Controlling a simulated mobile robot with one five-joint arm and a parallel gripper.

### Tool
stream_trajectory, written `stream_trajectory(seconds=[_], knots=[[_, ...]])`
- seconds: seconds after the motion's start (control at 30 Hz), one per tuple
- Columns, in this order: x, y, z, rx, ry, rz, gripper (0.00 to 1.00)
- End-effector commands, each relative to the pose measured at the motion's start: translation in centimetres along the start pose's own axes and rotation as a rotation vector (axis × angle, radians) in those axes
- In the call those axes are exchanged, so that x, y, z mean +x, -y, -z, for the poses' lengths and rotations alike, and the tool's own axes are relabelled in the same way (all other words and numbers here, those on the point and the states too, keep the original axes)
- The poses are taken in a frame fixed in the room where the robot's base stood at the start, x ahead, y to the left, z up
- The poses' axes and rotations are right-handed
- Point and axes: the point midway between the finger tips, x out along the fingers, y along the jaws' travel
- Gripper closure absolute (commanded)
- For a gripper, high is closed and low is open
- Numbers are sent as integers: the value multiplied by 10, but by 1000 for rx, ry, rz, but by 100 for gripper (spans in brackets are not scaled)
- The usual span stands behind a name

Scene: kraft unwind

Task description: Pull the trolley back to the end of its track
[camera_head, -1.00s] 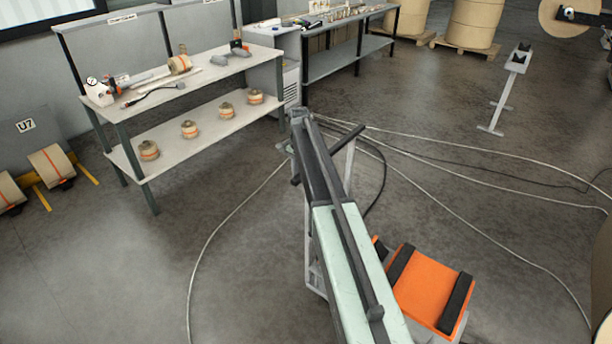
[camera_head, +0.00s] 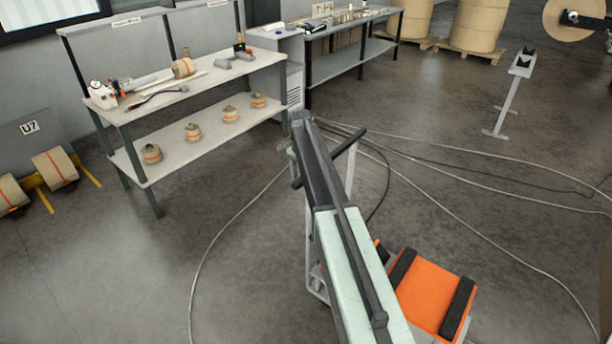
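The trolley has an orange deck (camera_head: 428,292) with two black cross strips, at the lower right of the head view. Its black handle bar (camera_head: 346,141) stands on pale grey posts beyond the deck, tilted across the picture. My arm, pale green and dark grey, runs up over the trolley and hides part of the handle and the deck's left side. My gripper (camera_head: 294,135) is at the arm's far end, near the handle. Its fingers are mostly hidden, so I cannot tell whether it is open or holds the bar. No track is clearly visible.
A two-level workbench (camera_head: 205,80) with rolls and tools stands at the left, and another bench (camera_head: 355,60) stands behind. Cables (camera_head: 450,195) cross the floor at the right. A grey stand (camera_head: 508,95) is at the upper right.

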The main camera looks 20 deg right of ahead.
Motion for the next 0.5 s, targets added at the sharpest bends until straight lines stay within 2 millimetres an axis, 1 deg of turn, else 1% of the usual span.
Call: stream_trajectory(seconds=[0.17, 0.27, 0.37, 0.5], knots=[[-4, 0, -1, -1, 2, 0, 52], [-14, 1, -2, -2, 2, 0, 52], [-30, 1, -2, -2, 2, 0, 52], [-58, 2, -1, -2, 1, 0, 52]])
